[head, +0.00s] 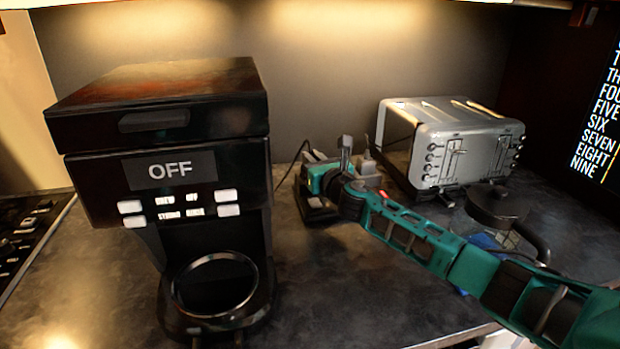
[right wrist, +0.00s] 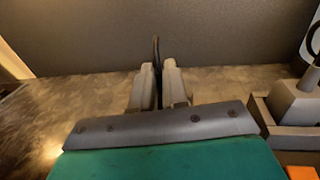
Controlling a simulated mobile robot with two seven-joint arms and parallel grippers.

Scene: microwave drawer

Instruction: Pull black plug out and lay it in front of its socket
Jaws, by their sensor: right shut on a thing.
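My right gripper (head: 327,158) is near the back of the counter, between the coffee maker and the toaster. In the right wrist view its fingers (right wrist: 157,85) are shut on the black plug (right wrist: 156,52), of which only a thin dark upper part or cord shows between them. The plug's lower end is hidden by the fingers and gripper body. A grey socket block (head: 368,174) stands just right of the gripper; it also shows at the right edge of the wrist view (right wrist: 295,105). No socket shows directly around the held plug. My left gripper is out of view.
A black coffee maker (head: 165,130) marked OFF stands at the left. A silver toaster (head: 450,145) stands right of the socket block. The counter (head: 320,270) in front is clear.

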